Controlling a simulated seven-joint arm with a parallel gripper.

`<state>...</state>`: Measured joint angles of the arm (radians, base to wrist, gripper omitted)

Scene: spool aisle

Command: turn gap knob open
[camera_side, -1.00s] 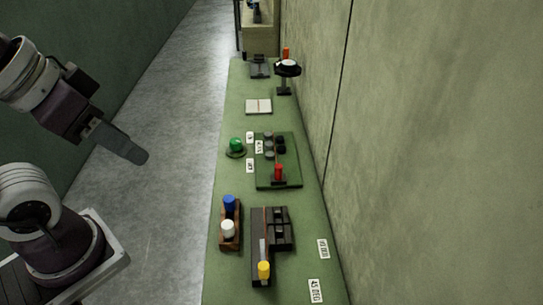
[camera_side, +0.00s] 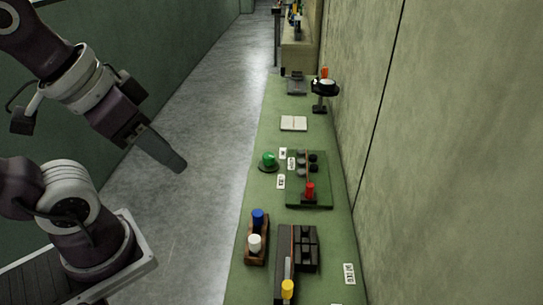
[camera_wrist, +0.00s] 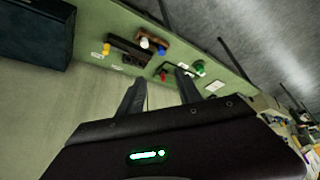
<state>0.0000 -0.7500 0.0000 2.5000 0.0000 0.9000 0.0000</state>
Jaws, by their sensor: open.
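A green bench top (camera_side: 232,285) runs along the wall and carries several coloured knobs. A green round knob (camera_side: 268,159) sits beside a green panel (camera_side: 322,170) with dark round pieces and a red knob (camera_side: 310,190). A yellow knob (camera_side: 287,288) stands at the near end of a dark block (camera_side: 284,245). Blue (camera_side: 258,217) and white (camera_side: 254,243) knobs stand in a brown holder. The label text is too small to read, so I cannot tell which is the gap knob. My gripper (camera_side: 178,165) is open and empty over the floor, left of the bench, apart from everything. Its fingers also show in the wrist view (camera_wrist: 160,84).
A white booklet (camera_side: 293,124) lies farther along the bench, before a dark stand with a round top (camera_side: 325,88). The wall (camera_side: 450,150) closes the bench's right side. The grey aisle floor (camera_side: 215,110) left of the bench is clear.

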